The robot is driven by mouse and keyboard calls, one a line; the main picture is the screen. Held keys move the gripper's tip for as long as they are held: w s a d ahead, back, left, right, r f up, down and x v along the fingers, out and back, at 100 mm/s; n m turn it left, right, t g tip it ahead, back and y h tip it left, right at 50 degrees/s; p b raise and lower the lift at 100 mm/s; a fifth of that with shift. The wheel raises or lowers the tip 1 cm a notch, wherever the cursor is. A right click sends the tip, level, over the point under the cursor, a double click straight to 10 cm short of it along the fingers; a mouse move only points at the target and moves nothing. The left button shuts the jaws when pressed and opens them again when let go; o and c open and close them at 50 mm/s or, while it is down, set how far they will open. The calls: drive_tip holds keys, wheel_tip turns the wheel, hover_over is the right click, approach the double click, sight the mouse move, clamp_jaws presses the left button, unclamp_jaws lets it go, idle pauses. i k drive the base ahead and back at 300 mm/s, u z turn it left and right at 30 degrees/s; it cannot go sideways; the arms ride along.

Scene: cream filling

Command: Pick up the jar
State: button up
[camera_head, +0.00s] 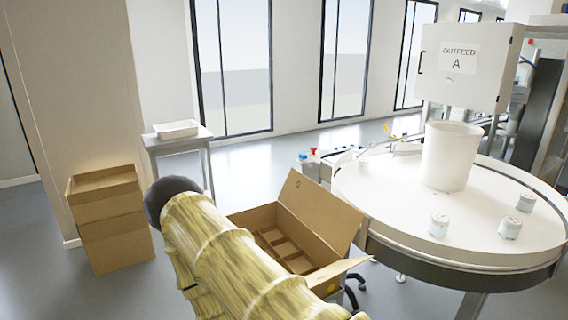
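Several small white jars stand upright on the round white table at the right. One jar (438,225) is near the table's left front, one jar (510,228) is to its right, and another jar (525,202) is farther back. My arm, in a yellowish cover, reaches up from the bottom of the head view, left of the table and in front of the open box. My gripper cannot be made out, and no jar is seen touching the arm.
A large white bucket (450,157) stands on the round table (385,205), which has a metal rim rail. An open divided cardboard box (325,212) is left of it. Stacked boxes (108,215) and a side table with a white tray (176,129) stand farther left.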

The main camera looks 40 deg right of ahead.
sight(363, 162)
drive_tip(key=u, duration=1.6)
drive_tip(key=k, duration=2.25)
drive_tip(key=z, duration=1.8)
